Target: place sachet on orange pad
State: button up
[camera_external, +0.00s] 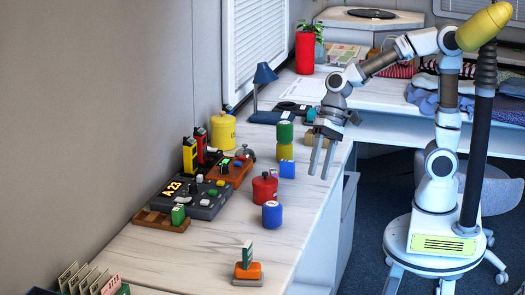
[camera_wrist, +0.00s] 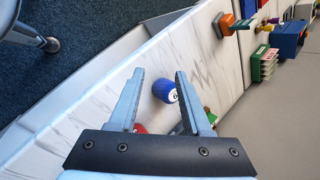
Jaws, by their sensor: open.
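A small upright packet with green and white faces (camera_external: 247,253), which looks like the sachet, stands on a low orange block (camera_external: 248,273), which looks like the orange pad, near the front of the counter. In the wrist view the orange pad (camera_wrist: 222,24) and the green sachet (camera_wrist: 241,24) show at the top, beyond the fingertips. My gripper (camera_external: 319,174) is open and empty, pointing down near the counter's right edge, well behind and right of the pad. In the wrist view the open fingers (camera_wrist: 160,77) have a blue can beyond them.
The blue can (camera_external: 272,215) and a red canister (camera_external: 264,188) stand on the counter between my gripper and the pad. A control panel (camera_external: 195,197) lies left. Counter around the pad is clear.

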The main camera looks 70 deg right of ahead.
jog(key=s+d+r+n+t+h, duration=0.2)
jog(key=s+d, duration=0.3)
jog(key=d, duration=0.4)
jog(key=s+d+r+n+t+h, duration=0.2)
jog(key=s+d+n+h, duration=0.2)
jog(key=d, duration=0.5)
jog(key=shift+s+d+r+n, duration=0.15)
jog(key=shift+s+d+n, duration=0.15)
jog(key=shift+s+n, duration=0.2)
notch_tip(320, 180, up, 20)
jog(key=p, duration=1.9)
jog(key=shift+p, duration=0.4)
jog(key=shift+w, duration=0.1)
